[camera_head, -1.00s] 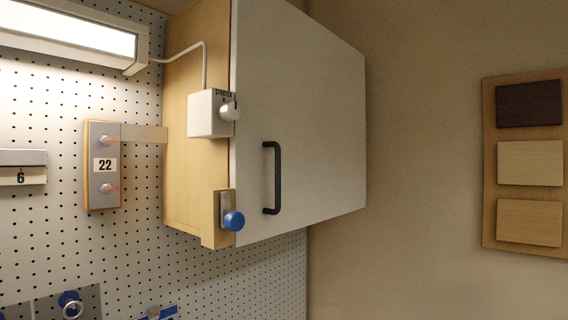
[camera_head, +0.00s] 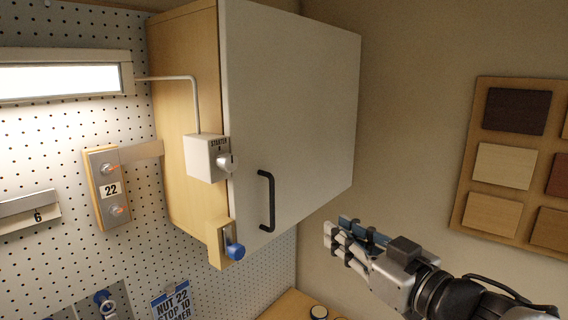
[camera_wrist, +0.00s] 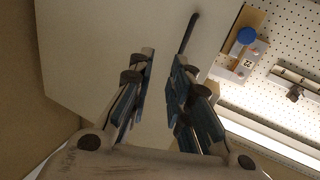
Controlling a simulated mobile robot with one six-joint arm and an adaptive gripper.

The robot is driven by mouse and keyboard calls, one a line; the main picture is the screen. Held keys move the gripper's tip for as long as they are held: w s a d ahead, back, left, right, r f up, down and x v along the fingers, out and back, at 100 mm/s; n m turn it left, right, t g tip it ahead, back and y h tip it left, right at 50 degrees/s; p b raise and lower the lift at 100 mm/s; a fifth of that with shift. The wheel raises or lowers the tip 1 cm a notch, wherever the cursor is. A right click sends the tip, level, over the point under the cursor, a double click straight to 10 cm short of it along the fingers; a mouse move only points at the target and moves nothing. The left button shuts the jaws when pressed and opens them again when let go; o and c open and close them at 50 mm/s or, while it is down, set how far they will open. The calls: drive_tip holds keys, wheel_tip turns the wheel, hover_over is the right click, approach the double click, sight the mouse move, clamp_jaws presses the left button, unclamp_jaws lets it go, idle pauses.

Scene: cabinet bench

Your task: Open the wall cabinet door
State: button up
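The wall cabinet door (camera_head: 295,105) is a flat pale panel and looks shut. Its black bar handle (camera_head: 268,201) is upright near the door's lower left edge. In the wrist view the door (camera_wrist: 95,50) fills much of the picture, and the handle (camera_wrist: 189,33) lies beyond the fingers. My gripper (camera_head: 337,234) is below and to the right of the handle in the head view, apart from it. In the wrist view my gripper (camera_wrist: 160,75) has its two fingers spread with nothing between them.
A blue knob (camera_head: 235,251) sits on a wooden block at the cabinet's lower left corner. A white starter box (camera_head: 207,158) is on the cabinet's side. A panel marked 22 (camera_head: 109,188) is on the pegboard. Wood samples (camera_head: 503,167) hang on the right wall. Space before the door is clear.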

sight(273, 198)
drive_tip(key=w+a+p, duration=0.1)
drive_tip(key=w+a, duration=0.3)
drive_tip(key=w+a+r+g+y, duration=0.1)
drive_tip(key=w+a, duration=0.2)
drive_tip(key=a, duration=0.1)
drive_tip(key=w+a+n+y+p, duration=0.1)
drive_tip(key=w+a, duration=0.3)
drive_tip(key=a, duration=0.1)
drive_tip(key=shift+w+r+p, duration=0.3)
drive_tip(key=shift+r, duration=0.1)
drive_tip(key=shift+c, duration=0.6)
clamp_jaws()
